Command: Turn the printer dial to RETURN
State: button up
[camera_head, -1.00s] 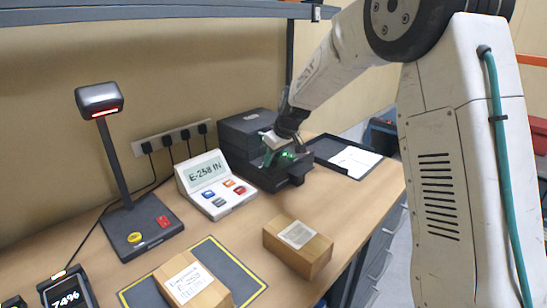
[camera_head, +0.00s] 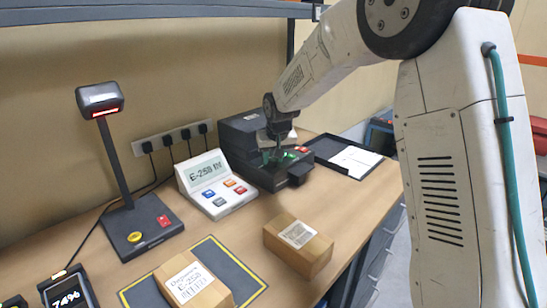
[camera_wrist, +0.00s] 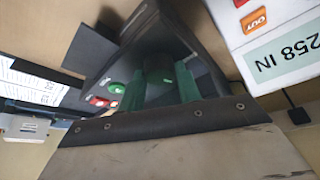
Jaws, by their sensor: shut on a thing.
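The black printer (camera_head: 240,132) stands at the back of the bench, with a lower front section under my gripper (camera_head: 272,154). My gripper points down onto that section, and its green fingers (camera_wrist: 158,92) show in the wrist view. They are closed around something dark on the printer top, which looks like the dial. The dial is mostly hidden by the fingers, and I cannot read its marks or its setting. A green button (camera_wrist: 116,88) and a red button (camera_wrist: 97,101) sit beside the fingers on the printer.
A keypad with an "E-258 IN" display (camera_head: 210,182) stands left of the printer; a black tray with paper (camera_head: 350,160) lies right. Two cardboard boxes, one (camera_head: 297,250) near the middle and one (camera_head: 192,283) on the mat, stand in front. A scanner stand (camera_head: 138,225) is at left.

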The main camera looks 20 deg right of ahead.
aim_at(273, 171)
jog(key=shift+m+h, duration=0.5)
jog(key=shift+m, duration=0.7)
jog(key=o, duration=1)
jog(key=shift+c, duration=0.2)
jog(key=v, duration=0.7)
jog(key=shift+a+r, duration=0.15)
jog(key=shift+r, duration=0.25)
jog(key=shift+s, duration=0.1)
